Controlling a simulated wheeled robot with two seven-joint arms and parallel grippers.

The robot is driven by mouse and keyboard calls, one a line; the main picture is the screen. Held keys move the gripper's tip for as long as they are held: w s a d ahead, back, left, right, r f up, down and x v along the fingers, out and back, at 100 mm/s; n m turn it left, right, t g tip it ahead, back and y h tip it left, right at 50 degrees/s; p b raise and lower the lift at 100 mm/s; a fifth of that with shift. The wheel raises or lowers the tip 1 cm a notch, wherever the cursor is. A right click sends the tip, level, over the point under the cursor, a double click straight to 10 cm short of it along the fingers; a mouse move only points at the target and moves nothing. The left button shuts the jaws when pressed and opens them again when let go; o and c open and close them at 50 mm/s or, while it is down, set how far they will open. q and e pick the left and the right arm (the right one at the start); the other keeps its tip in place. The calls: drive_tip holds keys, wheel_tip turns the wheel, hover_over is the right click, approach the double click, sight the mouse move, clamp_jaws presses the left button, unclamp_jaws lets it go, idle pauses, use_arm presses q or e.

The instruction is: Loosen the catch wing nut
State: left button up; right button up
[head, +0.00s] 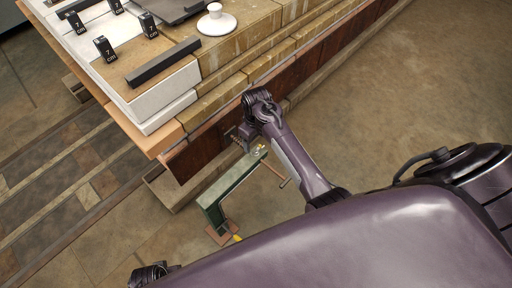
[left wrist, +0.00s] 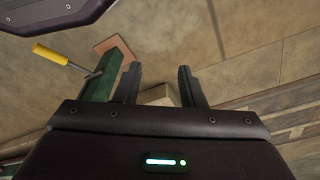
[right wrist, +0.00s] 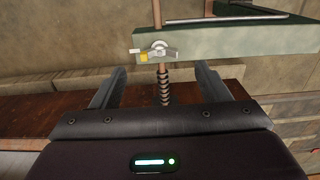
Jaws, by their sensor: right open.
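The wing nut (right wrist: 156,52) is silver with a yellow patch on one wing. It sits on an upright rod with a dark coil (right wrist: 164,88) below it, against a grey-green beam (right wrist: 230,42). It shows small in the head view (head: 261,148). My right gripper (right wrist: 157,72) is open, with its fingers on either side of the coiled rod, and the nut lies just past the fingertips.
A yellow-handled tool (left wrist: 50,54) sticks out by the green post. A stepped bench (head: 228,90) holds black 7 cm markers (head: 104,48), dark bars (head: 163,62) and a white disc (head: 216,24). A dark red-brown board (head: 215,150) runs along its edge. The floor to the right is clear.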

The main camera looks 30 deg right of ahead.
sight(256, 149)
wheel_tip(256, 149, down, 4)
drive_tip(key=shift+f+b, duration=0.15)
drive_tip(key=shift+b, duration=0.35)
use_arm(q)
drive_tip(key=shift+w+d+r, duration=0.15)
drive_tip(key=shift+r, duration=0.6)
drive_tip(key=shift+w+d+r, duration=0.15)
drive_tip(key=shift+d+r, duration=0.05)
drive_tip(key=shift+r, duration=0.55)
drive_tip(key=shift+w+d+r, duration=0.15)
drive_tip(key=shift+r, duration=0.6)
use_arm(e)
drive_tip(key=shift+f, duration=0.5)
drive_tip(key=c, duration=1)
